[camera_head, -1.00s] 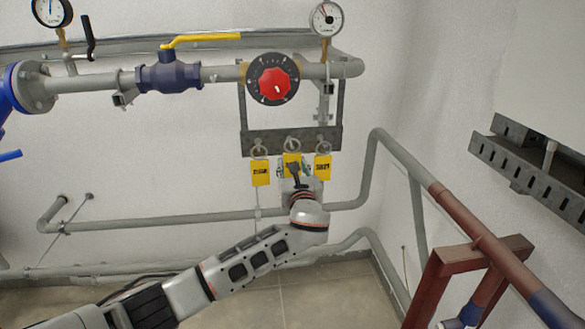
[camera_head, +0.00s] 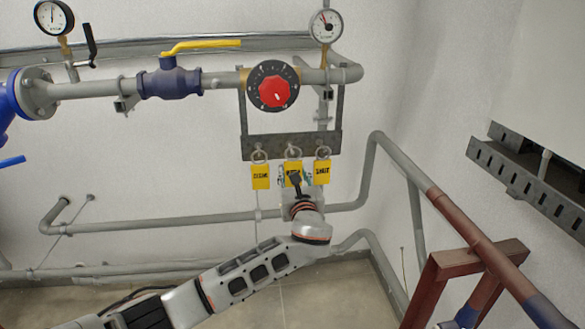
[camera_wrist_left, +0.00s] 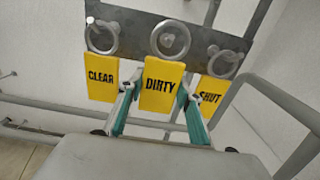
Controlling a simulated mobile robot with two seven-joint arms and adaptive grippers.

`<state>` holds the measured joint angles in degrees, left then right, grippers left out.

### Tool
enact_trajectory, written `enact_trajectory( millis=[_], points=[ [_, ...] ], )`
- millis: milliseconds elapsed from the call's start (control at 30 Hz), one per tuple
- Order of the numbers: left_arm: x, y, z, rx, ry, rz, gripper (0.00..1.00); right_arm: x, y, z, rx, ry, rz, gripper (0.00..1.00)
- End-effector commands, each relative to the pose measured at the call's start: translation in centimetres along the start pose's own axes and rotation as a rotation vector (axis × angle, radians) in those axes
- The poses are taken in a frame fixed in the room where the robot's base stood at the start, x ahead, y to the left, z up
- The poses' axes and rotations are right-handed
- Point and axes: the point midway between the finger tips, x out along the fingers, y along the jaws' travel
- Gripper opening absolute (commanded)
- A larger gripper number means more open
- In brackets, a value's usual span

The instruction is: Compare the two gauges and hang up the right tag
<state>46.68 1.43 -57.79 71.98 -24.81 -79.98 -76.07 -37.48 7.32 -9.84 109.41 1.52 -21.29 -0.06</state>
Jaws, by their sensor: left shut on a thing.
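Three yellow tags hang by rings from hooks on a dark plate. The left one (camera_head: 260,177) reads CLEAR (camera_wrist_left: 101,77), the middle one DIRTY (camera_wrist_left: 160,86), the right one (camera_head: 322,172) SHUT (camera_wrist_left: 211,94). My left gripper (camera_head: 294,179) is shut on the DIRTY tag, one finger at each side edge; its ring is still at the hook. In the head view my gripper covers much of that tag. The left gauge (camera_head: 53,17) has its needle near vertical. The right gauge (camera_head: 326,25) has its needle up and slightly left. Their scales are too small to read.
The dark hook plate (camera_head: 270,146) hangs below a grey pipe with a red knob (camera_head: 273,91) on a black dial and a yellow-handled valve (camera_head: 170,80). A lower pipe (camera_head: 150,222) runs behind my arm. A red-brown frame (camera_head: 440,275) stands at the right.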

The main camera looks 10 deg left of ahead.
Motion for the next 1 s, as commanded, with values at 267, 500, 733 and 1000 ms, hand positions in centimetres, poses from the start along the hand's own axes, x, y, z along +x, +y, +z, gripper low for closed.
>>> enact_trajectory(
  millis=[267, 500, 733, 1000],
  points=[
    [-1.3, 0.0, 0.0, 0.000, 0.001, 0.000, 0.15, -0.3, 0.0, -0.4, 0.003, 0.000, 0.000, 0.40],
    [-2.4, 0.0, 0.1, -0.001, 0.001, 0.000, 0.15, -0.4, -0.2, -0.7, 0.010, 0.000, 0.000, 0.40],
    [-3.4, 0.0, 0.1, 0.000, 0.001, 0.000, 0.15, -0.5, -0.3, -0.8, 0.015, 0.000, 0.000, 0.40],
    [-4.7, 0.0, 0.1, 0.000, 0.001, 0.000, 0.15, -0.5, -0.3, -0.8, 0.014, 0.000, 0.000, 0.40]
  ],
)
